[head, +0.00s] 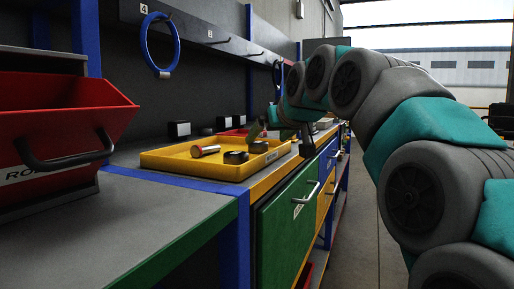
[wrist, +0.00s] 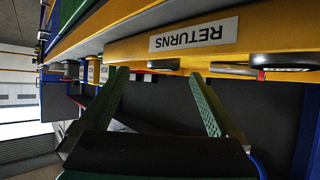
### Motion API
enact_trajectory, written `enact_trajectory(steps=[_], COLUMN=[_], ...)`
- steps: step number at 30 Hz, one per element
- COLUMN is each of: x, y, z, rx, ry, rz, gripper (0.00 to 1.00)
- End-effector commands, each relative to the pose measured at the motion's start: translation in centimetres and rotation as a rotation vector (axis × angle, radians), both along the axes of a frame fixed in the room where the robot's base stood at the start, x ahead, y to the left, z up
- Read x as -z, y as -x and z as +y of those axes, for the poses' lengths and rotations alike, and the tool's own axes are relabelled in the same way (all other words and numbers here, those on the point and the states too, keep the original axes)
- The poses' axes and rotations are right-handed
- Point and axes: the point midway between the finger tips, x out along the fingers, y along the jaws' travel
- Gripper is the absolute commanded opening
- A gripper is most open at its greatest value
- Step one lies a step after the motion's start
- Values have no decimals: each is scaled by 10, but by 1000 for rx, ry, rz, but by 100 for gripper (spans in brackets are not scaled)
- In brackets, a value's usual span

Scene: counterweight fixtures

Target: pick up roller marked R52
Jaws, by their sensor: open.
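In the head view a yellow tray (head: 165,163) on the bench holds a metallic cylinder with a coppery end (head: 205,150), lying on its side, and two short dark round pieces (head: 236,157) (head: 258,147). No R52 marking is readable, so I cannot tell which is the roller. My gripper (head: 281,139) is at the tray's right end. In the wrist view my gripper (wrist: 159,73) is open, with nothing between its green fingers. Beyond the fingertips is a yellow wall with an upside-down RETURNS label (wrist: 193,34). Dark pieces show along its edge, one with a pale marking (wrist: 290,68).
A red bin (head: 60,115) stands on the near bench at left. Blue rings (head: 160,45) hang from a rail above. Small dark blocks (head: 179,129) stand behind the tray. A green drawer (head: 285,215) is below it. Open floor (head: 350,220) lies to the right.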

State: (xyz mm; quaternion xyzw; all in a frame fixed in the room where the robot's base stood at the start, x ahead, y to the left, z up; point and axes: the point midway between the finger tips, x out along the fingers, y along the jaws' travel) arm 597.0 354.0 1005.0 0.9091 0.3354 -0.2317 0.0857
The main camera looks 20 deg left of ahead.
Motion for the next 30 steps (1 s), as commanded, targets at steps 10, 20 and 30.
enact_trajectory(steps=[10,20,30], x=[20,22,22], y=[-25,-30,-30], z=[30,33,33], rx=[-1,0,0], ry=[1,0,0], rz=[4,1,1], gripper=[97,94,55])
